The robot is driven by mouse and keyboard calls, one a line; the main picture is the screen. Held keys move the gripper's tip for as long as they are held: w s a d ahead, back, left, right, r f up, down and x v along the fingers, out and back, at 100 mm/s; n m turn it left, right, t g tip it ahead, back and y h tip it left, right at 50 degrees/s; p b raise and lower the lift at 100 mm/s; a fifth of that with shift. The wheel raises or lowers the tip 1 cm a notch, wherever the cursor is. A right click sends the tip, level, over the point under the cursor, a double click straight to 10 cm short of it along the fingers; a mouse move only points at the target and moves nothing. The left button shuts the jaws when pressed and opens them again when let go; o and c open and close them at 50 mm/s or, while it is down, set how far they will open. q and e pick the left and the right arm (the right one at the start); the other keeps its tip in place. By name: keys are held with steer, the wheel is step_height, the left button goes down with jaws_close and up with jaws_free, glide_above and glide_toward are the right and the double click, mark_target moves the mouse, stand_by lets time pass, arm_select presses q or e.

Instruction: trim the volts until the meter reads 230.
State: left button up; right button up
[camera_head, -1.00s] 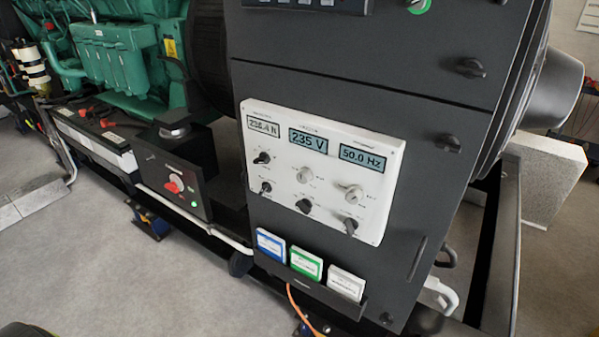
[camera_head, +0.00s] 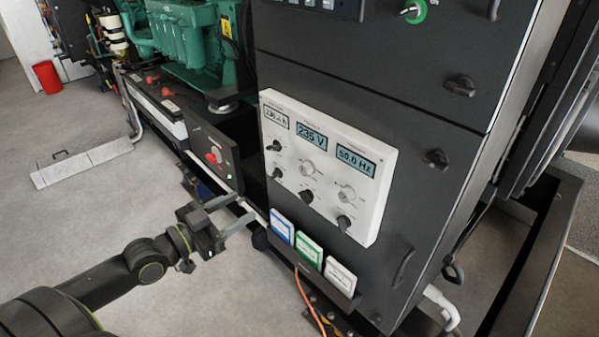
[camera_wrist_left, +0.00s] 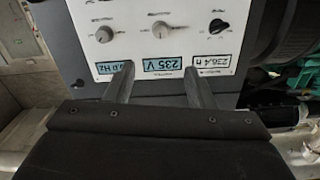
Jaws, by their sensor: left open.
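The white meter panel (camera_head: 325,210) is on the front of the dark cabinet. Its middle display, the volt meter (camera_head: 311,136), reads 235 V. Below that display is a light round knob (camera_head: 306,167), with black and light knobs around it. My left gripper (camera_head: 231,208) is open and empty, in front of the cabinet and left of the panel, apart from it. In the left wrist view the panel appears upside down beyond the two fingers (camera_wrist_left: 160,88), with the volt meter (camera_wrist_left: 163,64) and a light knob (camera_wrist_left: 161,29) between them. My right gripper is not seen.
A black control box with a red knob (camera_head: 212,158) is left of the panel. Blue, green and white card holders (camera_head: 309,251) sit below it, with an orange cable (camera_head: 308,300). Cabinet handles (camera_head: 403,268) stick out at right. The floor at left is mostly clear.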

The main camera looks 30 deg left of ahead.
mark_target(302, 171)
arm_select(q)
steer(key=p+x, duration=0.1)
steer(key=x, duration=1.6)
steer(key=shift+w, duration=0.15)
steer(key=c, duration=1)
steer(key=shift+o, duration=0.2)
